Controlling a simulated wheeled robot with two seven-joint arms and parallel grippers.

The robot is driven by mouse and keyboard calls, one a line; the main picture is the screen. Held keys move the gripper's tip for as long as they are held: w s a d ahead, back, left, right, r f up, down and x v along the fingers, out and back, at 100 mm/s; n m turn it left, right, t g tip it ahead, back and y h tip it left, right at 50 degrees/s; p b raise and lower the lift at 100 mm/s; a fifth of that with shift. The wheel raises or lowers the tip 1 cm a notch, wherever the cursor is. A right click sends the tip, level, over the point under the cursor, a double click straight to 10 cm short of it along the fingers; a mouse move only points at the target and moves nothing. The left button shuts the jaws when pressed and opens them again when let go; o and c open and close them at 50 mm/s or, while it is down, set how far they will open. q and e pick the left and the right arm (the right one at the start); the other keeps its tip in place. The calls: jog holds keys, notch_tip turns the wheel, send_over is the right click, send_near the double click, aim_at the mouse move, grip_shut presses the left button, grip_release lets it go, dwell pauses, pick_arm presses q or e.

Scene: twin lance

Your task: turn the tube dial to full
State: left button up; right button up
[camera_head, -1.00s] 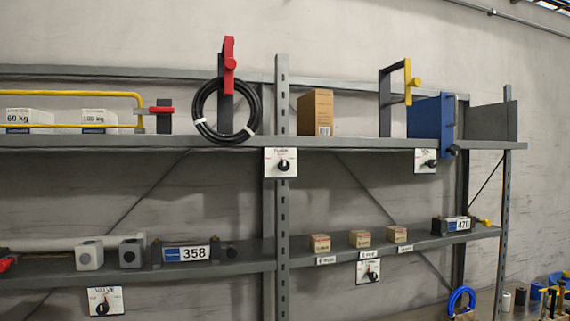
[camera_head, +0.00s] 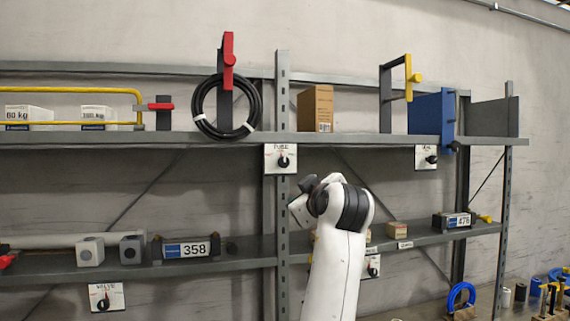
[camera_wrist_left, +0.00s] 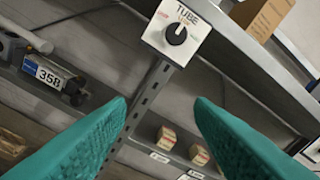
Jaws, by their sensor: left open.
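The tube dial is a black round knob (camera_head: 283,162) on a white plate labelled TUBE, fixed to the rack post below the upper shelf. In the left wrist view the knob (camera_wrist_left: 176,34) is at the top centre, tilted with the picture. A small light mark shows on its upper part; the small print around it is too small to read. My left gripper (camera_wrist_left: 161,103) is open and empty, its teal fingers below the dial in that view and apart from it. In the head view my white left arm rises just right of the post, fingers not clearly visible. My right gripper is not in view.
A black hose coil (camera_head: 225,107) hangs left of the post, and a cardboard box (camera_head: 316,108) stands above the dial to the right. A similar dial plate (camera_head: 426,157) is further right. Small boxes (camera_wrist_left: 167,137) sit on the lower shelf. The dial's front is clear.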

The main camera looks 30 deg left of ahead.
pick_arm(q)
jog(key=n+y, duration=0.1)
jog(key=n, duration=0.1)
send_near(285, 163)
jog(key=p+x, duration=0.2)
jog(key=x, duration=0.1)
jog(key=p+x, duration=0.1)
jog(key=x, duration=0.2)
jog(key=p+x, duration=0.2)
jog(key=x, duration=0.1)
jog(key=shift+a+r+p, duration=0.1)
jog(key=shift+r+p, duration=0.15)
jog(key=shift+p, duration=0.05)
jog(key=shift+w+a+f, duration=0.2)
jog(key=shift+w+a, duration=0.2)
jog(key=c, duration=1)
jog(key=shift+m, duration=0.3)
